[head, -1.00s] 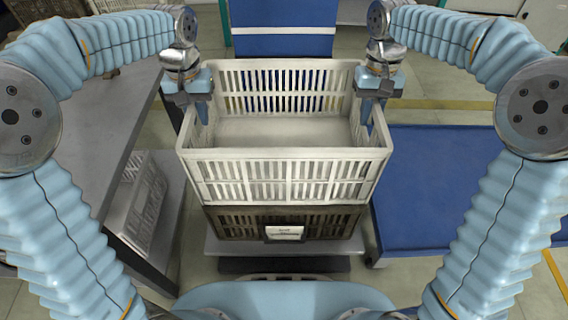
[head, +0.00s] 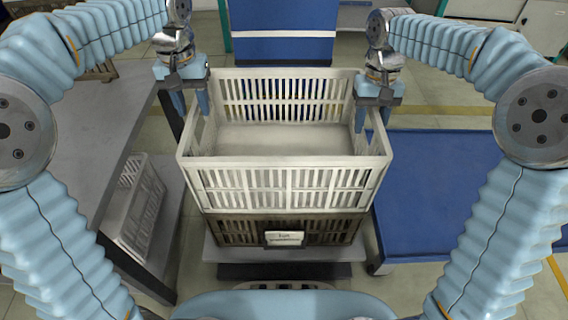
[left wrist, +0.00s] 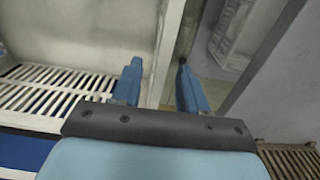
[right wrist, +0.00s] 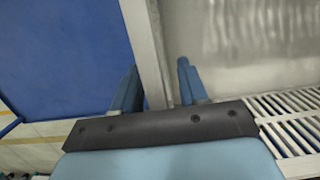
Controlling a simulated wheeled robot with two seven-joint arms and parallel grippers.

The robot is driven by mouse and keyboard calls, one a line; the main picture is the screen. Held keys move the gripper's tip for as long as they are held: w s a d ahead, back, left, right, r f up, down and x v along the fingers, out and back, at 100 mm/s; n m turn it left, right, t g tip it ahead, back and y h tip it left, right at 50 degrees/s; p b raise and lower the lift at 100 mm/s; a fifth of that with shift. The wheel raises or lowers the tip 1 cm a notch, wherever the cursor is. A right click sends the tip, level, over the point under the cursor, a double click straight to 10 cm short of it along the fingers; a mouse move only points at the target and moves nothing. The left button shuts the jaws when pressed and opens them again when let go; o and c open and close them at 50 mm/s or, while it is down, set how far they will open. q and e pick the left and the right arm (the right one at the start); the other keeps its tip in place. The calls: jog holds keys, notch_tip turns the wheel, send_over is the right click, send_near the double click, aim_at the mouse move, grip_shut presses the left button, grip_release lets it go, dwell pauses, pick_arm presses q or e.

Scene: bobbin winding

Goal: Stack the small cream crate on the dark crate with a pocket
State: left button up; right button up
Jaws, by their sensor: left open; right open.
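The cream crate (head: 285,185) sits upright on the dark crate (head: 238,230) in the head view, its edges roughly lined up with the one below. The dark crate carries a pocket with a white label (head: 284,238) on its front. My left gripper (head: 193,106) is open at the cream crate's left wall; in the left wrist view its fingers (left wrist: 157,85) stand either side of that wall. My right gripper (head: 371,120) is open at the right wall; in the right wrist view its fingers (right wrist: 155,90) also stand either side of the wall. The cream crate looks empty.
The crates stand on a grey platform (head: 218,254). A blue-topped cart (head: 440,190) is at the right. A grey table (head: 85,140) is at the left, with a light grey crate (head: 135,205) low beside it. A blue panel (head: 283,40) stands behind.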

pick_arm(q)
notch_tip(320, 180, up, 6)
jog(key=shift+r, duration=0.3)
pick_arm(e)
jog(key=shift+r, duration=0.15)
jog(key=r, duration=0.4)
jog(key=w+r, duration=0.1)
jog(key=r, duration=0.6)
jog(key=shift+w+r, duration=0.3)
jog(key=shift+w, duration=0.1)
pick_arm(q)
jog(key=shift+s, duration=0.1)
pick_arm(e)
jog(key=shift+s, duration=0.1)
